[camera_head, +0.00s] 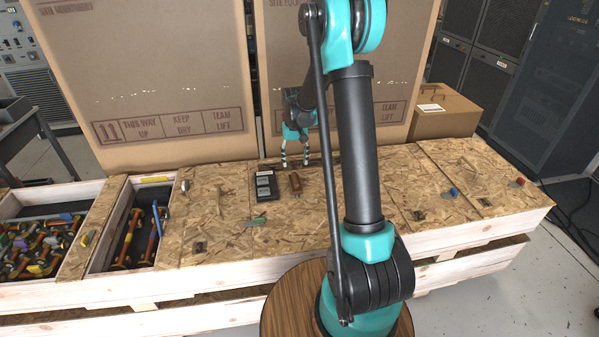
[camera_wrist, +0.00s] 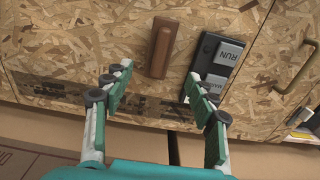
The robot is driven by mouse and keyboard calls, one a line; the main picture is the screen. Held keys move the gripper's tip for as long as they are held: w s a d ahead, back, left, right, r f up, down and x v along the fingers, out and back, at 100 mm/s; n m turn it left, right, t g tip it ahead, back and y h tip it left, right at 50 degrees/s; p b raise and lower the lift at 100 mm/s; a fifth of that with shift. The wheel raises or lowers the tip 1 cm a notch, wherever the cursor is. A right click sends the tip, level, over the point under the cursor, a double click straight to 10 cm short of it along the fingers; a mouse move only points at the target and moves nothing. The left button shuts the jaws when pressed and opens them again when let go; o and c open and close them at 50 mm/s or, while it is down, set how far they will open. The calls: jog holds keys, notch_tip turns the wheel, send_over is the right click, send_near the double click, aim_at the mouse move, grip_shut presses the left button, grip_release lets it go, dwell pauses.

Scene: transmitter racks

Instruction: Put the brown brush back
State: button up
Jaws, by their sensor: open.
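The brown brush (camera_head: 295,184) lies on the chipboard top, just right of a black switch panel. In the wrist view the brush (camera_wrist: 161,47) shows as a long reddish-brown block lying just ahead of the fingertips. Its underside is hidden. My gripper (camera_head: 294,160) is above the back part of the chipboard, behind the brush in the head view. In the wrist view my gripper (camera_wrist: 157,75) has its two fingers spread wide with nothing between them, apart from the brush.
The black panel (camera_head: 265,186) carries grey keys, one marked RUN. Two open compartments at left hold colourful loose items (camera_head: 35,245) and yellow-red handled pieces (camera_head: 130,235). Tall cardboard boxes (camera_head: 150,75) stand close behind. Small items lie scattered on the chipboard.

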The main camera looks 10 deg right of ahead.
jog(key=s+d+r+t, duration=0.1)
jog(key=s+r, duration=0.2)
jog(key=s, duration=0.5)
jog(key=s+d+r+t, duration=0.15)
jog(key=s+r, duration=0.25)
jog(key=s, duration=0.4)
jog(key=s+d+f+t, duration=0.1)
jog(key=s+f, duration=0.1)
jog(key=s, duration=1.2)
jog(key=shift+s+d+f+t, duration=0.2)
jog(key=shift+d+f+t, duration=0.1)
jog(key=shift+f+t, duration=0.05)
jog(key=shift+a, duration=0.1)
